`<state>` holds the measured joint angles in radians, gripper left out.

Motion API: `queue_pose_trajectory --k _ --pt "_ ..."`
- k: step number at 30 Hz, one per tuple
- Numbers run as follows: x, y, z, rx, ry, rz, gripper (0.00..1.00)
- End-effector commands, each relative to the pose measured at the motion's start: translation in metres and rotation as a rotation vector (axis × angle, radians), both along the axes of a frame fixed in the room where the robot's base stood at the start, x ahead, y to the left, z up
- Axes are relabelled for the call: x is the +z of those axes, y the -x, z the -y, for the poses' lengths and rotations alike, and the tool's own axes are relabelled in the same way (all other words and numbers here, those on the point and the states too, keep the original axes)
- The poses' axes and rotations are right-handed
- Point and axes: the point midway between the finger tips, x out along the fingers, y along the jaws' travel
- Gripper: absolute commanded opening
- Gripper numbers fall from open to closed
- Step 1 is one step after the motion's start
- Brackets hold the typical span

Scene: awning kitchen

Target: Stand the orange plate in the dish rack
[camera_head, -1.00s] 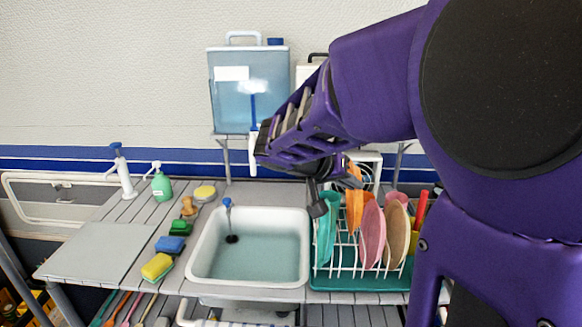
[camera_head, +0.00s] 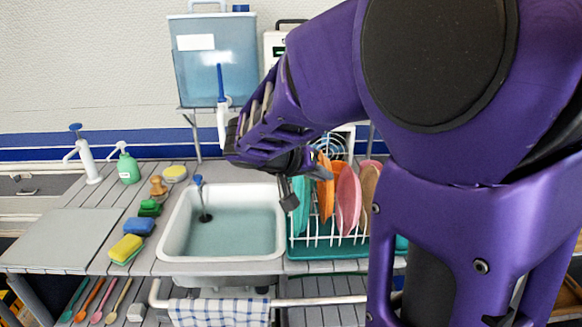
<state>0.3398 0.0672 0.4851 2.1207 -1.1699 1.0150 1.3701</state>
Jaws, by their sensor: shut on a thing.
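The orange plate (camera_head: 325,199) is upright, edge-on, at the dish rack, between a teal plate (camera_head: 301,214) on its left and a pink plate (camera_head: 348,200) on its right. My gripper (camera_head: 303,181) is at the upper left part of the orange plate and is shut on it. One dark finger hangs in front of the teal plate; the other reaches the orange plate's upper edge. The white wire dish rack (camera_head: 316,239) stands on a teal tray (camera_head: 325,252). Whether the orange plate's lower edge rests on the rack is hard to tell.
A tan plate (camera_head: 369,192) stands right of the pink one, partly behind my arm. The sink (camera_head: 178,237) is left of the rack. Sponges (camera_head: 126,249) and bottles (camera_head: 128,167) stand farther left. A checked towel (camera_head: 220,312) hangs on the front rail (camera_head: 325,300).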

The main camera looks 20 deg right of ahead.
Motion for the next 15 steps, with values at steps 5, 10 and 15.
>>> queue_pose_trajectory --k 5,10,15 --pt "-0.014 0.0 0.0 -0.001 0.001 0.002 0.0" --pt "-0.023 0.0 0.0 -0.001 0.001 -0.002 0.0" --pt "-0.03 0.0 0.0 -0.001 0.001 0.0 0.0"
